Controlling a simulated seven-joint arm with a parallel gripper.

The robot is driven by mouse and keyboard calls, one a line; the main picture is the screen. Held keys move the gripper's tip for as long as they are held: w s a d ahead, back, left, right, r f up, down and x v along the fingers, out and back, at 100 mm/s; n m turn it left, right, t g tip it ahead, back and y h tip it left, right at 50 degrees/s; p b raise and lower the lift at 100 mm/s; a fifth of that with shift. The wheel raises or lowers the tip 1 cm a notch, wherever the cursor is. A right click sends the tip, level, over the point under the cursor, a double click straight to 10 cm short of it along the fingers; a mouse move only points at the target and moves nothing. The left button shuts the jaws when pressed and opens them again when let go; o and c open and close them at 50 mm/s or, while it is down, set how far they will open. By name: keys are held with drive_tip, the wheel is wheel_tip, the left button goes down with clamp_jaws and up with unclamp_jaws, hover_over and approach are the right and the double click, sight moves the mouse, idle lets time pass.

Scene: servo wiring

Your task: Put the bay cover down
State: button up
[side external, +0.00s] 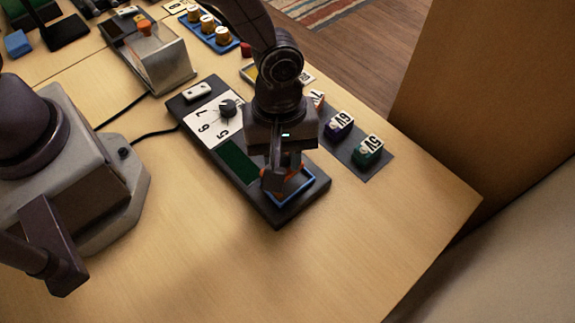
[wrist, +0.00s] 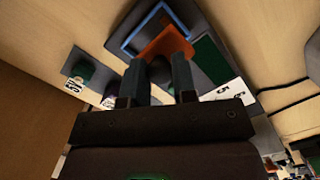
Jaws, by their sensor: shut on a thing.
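The bay cover is an orange plate (wrist: 166,44), seen in the wrist view just beyond my fingertips. A dark rounded part, seemingly its knob, sits between the fingers. My gripper (wrist: 160,72) is shut on the cover. In the side view my gripper (side external: 277,180) is low over the near end of the black device (side external: 281,220), and only slivers of orange show around the fingers. The blue-rimmed bay (side external: 308,184) lies under and beside the cover; in the wrist view its blue rim (wrist: 131,35) shows past the orange plate. I cannot tell whether the cover touches the bay.
The device also has a green panel (side external: 238,162) and a white numbered dial (side external: 214,122). A dark strip with labelled coloured blocks (side external: 368,150) stands to the right. A metal box (side external: 160,62) and a blue tray (side external: 212,32) are behind. The front table is clear.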

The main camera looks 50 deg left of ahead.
sight(288, 171)
drive_tip(key=shift+w+d+f, duration=0.15)
drive_tip(key=shift+f, duration=0.1)
drive_tip(key=shift+w+d+f, duration=0.1)
drive_tip(key=shift+f, duration=0.8)
drive_tip(key=shift+w+d+f, duration=0.1)
drive_tip(key=shift+f, duration=0.8)
drive_tip(key=shift+f, duration=0.15)
drive_tip(key=o, duration=0.9)
